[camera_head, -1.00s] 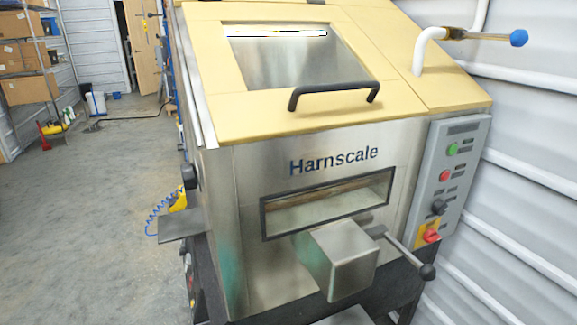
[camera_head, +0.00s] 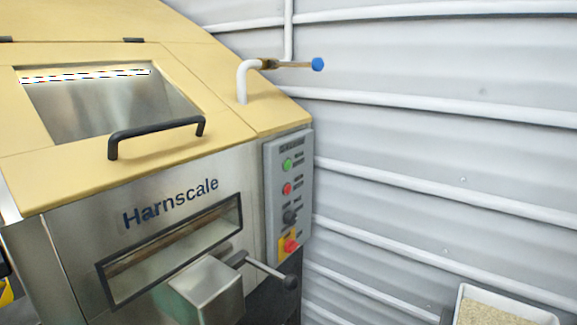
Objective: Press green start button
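The green start button (camera_head: 288,164) is the top button on a grey control panel (camera_head: 272,203) at the right front of the steel hopper (camera_head: 85,252) marked Harnscale. Below it on the panel are a red button (camera_head: 287,188), a black knob (camera_head: 290,217) and a red switch on a yellow plate (camera_head: 290,246). The panel is in full view and nothing covers the button. Neither of my grippers shows in the head view.
A yellow lid (camera_head: 110,165) with a black handle (camera_head: 156,135) tops the hopper. A lever with a black ball end (camera_head: 290,282) sticks out below the panel. A white pipe with a blue-tipped valve (camera_head: 317,64) rises behind. A white bin of grains (camera_head: 500,310) stands lower right by the corrugated wall (camera_head: 440,150).

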